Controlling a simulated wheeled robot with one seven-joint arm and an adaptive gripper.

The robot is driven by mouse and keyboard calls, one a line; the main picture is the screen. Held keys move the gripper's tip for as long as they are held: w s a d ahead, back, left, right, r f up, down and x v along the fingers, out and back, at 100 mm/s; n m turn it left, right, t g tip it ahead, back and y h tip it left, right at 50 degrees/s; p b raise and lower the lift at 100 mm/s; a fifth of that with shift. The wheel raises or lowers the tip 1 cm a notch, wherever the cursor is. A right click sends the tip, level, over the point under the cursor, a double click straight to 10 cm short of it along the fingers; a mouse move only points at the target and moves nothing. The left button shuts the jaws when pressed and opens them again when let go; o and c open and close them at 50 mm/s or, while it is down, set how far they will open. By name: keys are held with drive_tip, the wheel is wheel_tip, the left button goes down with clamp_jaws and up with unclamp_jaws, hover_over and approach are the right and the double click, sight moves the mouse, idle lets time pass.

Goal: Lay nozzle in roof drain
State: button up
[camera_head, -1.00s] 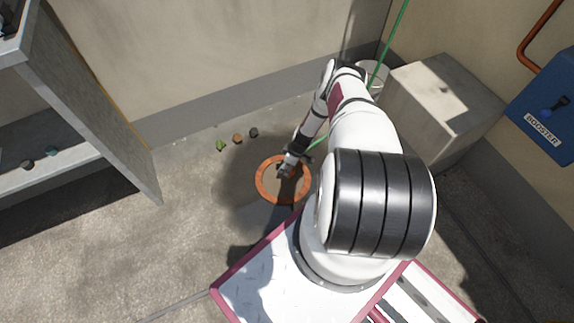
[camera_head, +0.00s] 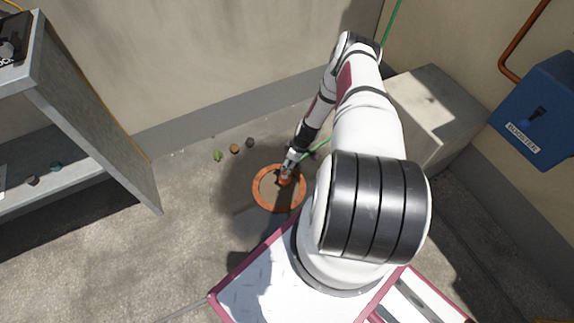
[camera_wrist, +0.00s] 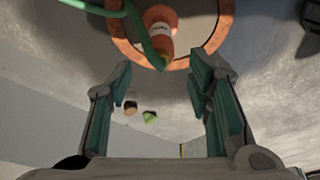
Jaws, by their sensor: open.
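The roof drain is an orange ring (camera_head: 256,190) around a dull disc on the floor, and part of the ring shows in the wrist view (camera_wrist: 224,22). The nozzle (camera_head: 285,180) is orange with a white label and is seen within the ring. In the wrist view the nozzle (camera_wrist: 160,18) has its tip overlapping the ring's edge, and a green hose (camera_wrist: 137,25) runs beside it. My gripper (camera_head: 289,168) is just over the nozzle. In the wrist view my gripper (camera_wrist: 160,78) has its fingers spread with nothing between them; the nozzle lies beyond the fingertips.
Small stones (camera_head: 235,149) and a green bit (camera_head: 217,156) lie on the floor behind the drain. A grey shelf unit (camera_head: 95,110) stands left. A concrete block (camera_head: 440,105) and a blue booster box (camera_head: 545,115) are at right. Floor left of the drain is clear.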

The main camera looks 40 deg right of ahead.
drive_tip(key=w+r, duration=0.4)
drive_tip(key=r, duration=0.7)
drive_tip(key=w+r, duration=0.4)
drive_tip(key=r, duration=0.7)
drive_tip(key=s+a+r+g+h, duration=0.1)
drive_tip(key=a+r, duration=0.3)
drive_tip(key=r, duration=0.9)
drive_tip(key=a+r+g, duration=0.1)
drive_tip(key=a+r, duration=0.4)
drive_tip(key=r, duration=0.7)
drive_tip(key=s+a+r+m, duration=0.1)
drive_tip(key=s+a+r, duration=0.45)
drive_tip(key=r, duration=0.35)
drive_tip(key=s+a+r+m, duration=0.1)
drive_tip(key=s+a+r, duration=0.4)
drive_tip(key=s+r, duration=0.25)
drive_tip(key=s+a+r+m, duration=0.1)
drive_tip(key=s+a+r, duration=0.1)
drive_tip(key=s, duration=0.9)
drive_tip(key=s+a+r+m, duration=0.2)
drive_tip(key=s+a+r, duration=0.1)
drive_tip(key=s, duration=0.8)
drive_tip(key=shift+a+h, duration=0.3)
drive_tip(key=shift+a, duration=0.4)
